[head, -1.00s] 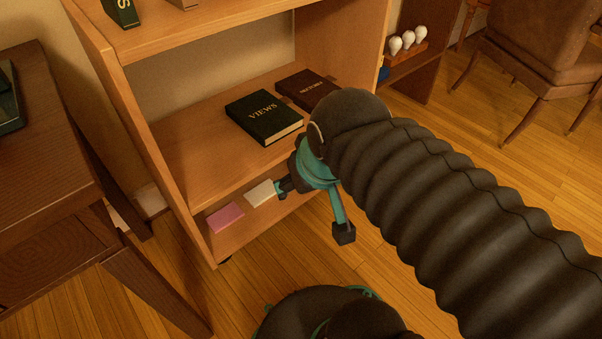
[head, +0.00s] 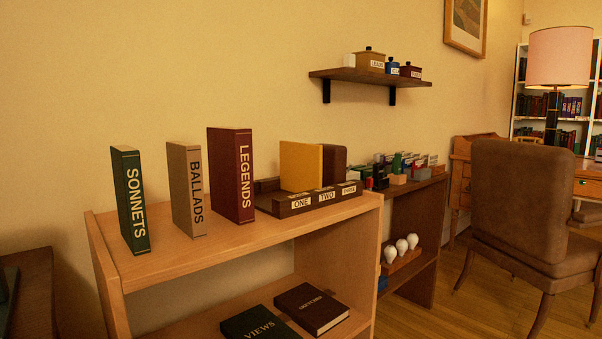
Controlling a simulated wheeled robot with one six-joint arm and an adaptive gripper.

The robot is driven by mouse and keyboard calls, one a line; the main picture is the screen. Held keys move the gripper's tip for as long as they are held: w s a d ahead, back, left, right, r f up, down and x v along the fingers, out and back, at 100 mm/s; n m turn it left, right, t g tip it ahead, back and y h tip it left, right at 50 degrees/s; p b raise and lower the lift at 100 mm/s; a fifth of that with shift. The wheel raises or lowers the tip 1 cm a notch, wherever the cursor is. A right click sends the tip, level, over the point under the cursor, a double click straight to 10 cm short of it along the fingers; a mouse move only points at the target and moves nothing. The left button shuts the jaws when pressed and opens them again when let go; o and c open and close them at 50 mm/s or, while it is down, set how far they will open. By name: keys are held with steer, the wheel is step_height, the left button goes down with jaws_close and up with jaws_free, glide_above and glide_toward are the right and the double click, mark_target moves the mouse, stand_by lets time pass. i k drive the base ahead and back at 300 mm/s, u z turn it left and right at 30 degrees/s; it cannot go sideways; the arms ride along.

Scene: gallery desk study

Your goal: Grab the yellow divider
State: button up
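The yellow divider (head: 301,166) is a flat upright panel on top of the wooden bookcase. It stands in a dark wooden rack (head: 312,206) whose front has slots labelled ONE, TWO and THREE. A dark brown panel (head: 333,164) stands just to its right, partly behind it. The divider's lower edge is hidden by the rack's front. My gripper is not in the current head view.
Books SONNETS (head: 131,199), BALLADS (head: 186,190) and LEGENDS (head: 231,175) stand left of the rack on the bookcase top (head: 180,263). A wall shelf (head: 370,76) with small boxes hangs above right. A brown chair (head: 526,205) is at the right.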

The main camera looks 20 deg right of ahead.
mark_target(300, 163)
steer(key=u, duration=0.05)
steer(key=i, duration=0.35)
steer(key=z, duration=1.15)
